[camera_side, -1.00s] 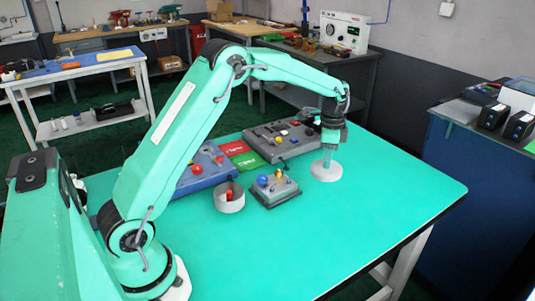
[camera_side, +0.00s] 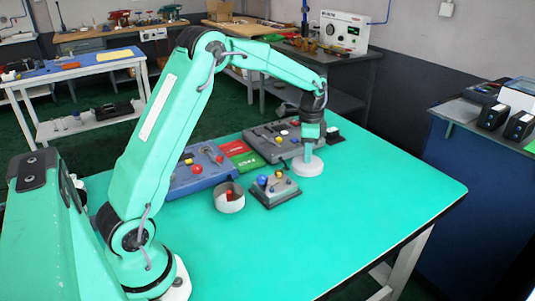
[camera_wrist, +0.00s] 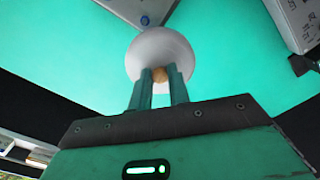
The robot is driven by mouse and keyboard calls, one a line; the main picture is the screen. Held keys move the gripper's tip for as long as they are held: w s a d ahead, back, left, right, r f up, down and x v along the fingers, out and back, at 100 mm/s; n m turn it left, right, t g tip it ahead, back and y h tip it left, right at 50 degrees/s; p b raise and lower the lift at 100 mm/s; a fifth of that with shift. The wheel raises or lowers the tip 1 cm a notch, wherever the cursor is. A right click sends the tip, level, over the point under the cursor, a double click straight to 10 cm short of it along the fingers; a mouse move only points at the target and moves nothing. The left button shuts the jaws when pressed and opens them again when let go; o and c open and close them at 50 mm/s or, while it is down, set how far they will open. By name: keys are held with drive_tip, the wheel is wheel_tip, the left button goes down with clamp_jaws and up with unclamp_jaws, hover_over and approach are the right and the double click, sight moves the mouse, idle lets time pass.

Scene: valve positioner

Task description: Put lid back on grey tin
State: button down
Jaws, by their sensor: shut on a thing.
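The lid (camera_side: 308,166) is a pale round disc, right of the small grey box in the side view. In the wrist view the lid (camera_wrist: 160,48) shows a tan knob (camera_wrist: 159,75) between my fingers. My gripper (camera_side: 310,150) is shut on that knob, also in the wrist view (camera_wrist: 160,78). The lid looks roughly level; its exact height over the table is hard to tell. The grey tin (camera_side: 229,203) stands open on the table, left of the lid, with a red thing (camera_side: 229,196) inside.
A small grey box with coloured knobs (camera_side: 275,190) stands between tin and lid. A blue panel (camera_side: 196,174), a dark grey panel (camera_side: 273,141) and a red-and-green card (camera_side: 240,154) lie behind. The table (camera_side: 380,200) is clear at right and front.

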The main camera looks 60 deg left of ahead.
drive_tip(key=s+a+n, duration=0.1)
drive_tip(key=s+a, duration=0.1)
drive_tip(key=s, duration=0.1)
drive_tip(key=s+a, duration=0.2)
drive_tip(key=s, duration=0.2)
drive_tip(key=s+a+r+n, duration=0.1)
drive_tip(key=s, duration=0.2)
drive_tip(key=shift+s+a+n, duration=0.15)
drive_tip(key=shift+a+n, duration=0.15)
drive_tip(key=shift+a, duration=0.1)
drive_tip(key=s+a+n, duration=0.2)
drive_tip(key=s, duration=1)
drive_tip(key=shift+f+n, duration=0.3)
drive_tip(key=shift+n, duration=0.1)
drive_tip(key=shift+f, duration=0.2)
drive_tip(key=shift+f, duration=3)
drive_tip(key=shift+f, duration=0.15)
